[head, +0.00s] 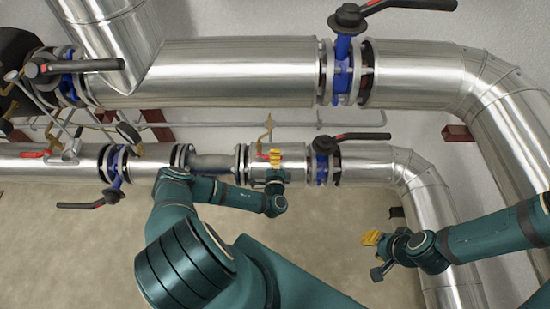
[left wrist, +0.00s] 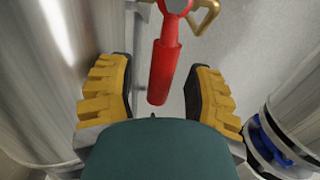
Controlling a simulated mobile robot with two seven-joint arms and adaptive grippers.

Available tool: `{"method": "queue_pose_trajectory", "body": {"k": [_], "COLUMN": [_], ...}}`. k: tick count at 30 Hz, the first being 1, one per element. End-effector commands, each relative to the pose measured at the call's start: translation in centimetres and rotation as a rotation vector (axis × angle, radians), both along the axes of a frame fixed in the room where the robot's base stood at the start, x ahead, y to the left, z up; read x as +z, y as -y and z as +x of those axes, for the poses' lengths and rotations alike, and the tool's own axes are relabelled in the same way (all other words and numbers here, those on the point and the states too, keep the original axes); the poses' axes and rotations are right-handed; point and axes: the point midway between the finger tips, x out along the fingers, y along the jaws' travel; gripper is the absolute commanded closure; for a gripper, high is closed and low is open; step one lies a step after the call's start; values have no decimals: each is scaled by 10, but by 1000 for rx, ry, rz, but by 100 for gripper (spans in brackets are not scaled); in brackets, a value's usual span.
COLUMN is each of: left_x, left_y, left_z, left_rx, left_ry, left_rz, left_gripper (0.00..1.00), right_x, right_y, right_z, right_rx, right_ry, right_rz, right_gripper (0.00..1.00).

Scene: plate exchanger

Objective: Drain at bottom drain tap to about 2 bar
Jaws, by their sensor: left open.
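The tap's red lever (left wrist: 164,70) shows in the left wrist view, with a curved brass pipe (left wrist: 207,15) beside its top. My left gripper (left wrist: 157,100) is open, with one yellow finger on each side of the lever's lower end. Gaps show between lever and fingers. In the head view my left gripper (head: 275,157) is at the lower pipe, right by the red lever (head: 261,156) and brass pipe (head: 267,128), partly covering the tap. My right gripper (head: 371,239) hangs away from the pipes at the right; its jaw opening is unclear.
Blue valves with black levers (head: 352,137) flank the tap on the lower pipe (head: 365,165). A large upper pipe (head: 220,75) runs above. The floor (head: 60,250) in front is clear.

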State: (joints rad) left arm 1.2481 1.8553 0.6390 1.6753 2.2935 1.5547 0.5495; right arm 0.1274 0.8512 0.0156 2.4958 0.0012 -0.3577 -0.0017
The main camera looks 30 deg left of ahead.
Motion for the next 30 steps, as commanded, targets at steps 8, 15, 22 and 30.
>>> {"method": "queue_pose_trajectory", "body": {"k": [8, 15, 22, 30], "left_x": [0, 0, 1, 4], "left_y": [-1, -1, -1, -7], "left_z": [1, 1, 1, -8], "left_rx": [0, 0, 0, 3], "left_ry": [0, 0, 0, 20], "left_rz": [0, 0, 0, -33], "left_gripper": [48, 100, 100, 100], "right_x": [0, 0, 0, 3], "right_y": [0, 0, 0, 0], "right_z": [0, 0, 0, -1], "right_rx": [0, 0, 0, 0], "right_ry": [0, 0, 0, -1], "right_rz": [0, 0, 0, 0], "right_gripper": [64, 64, 64, 64]}}
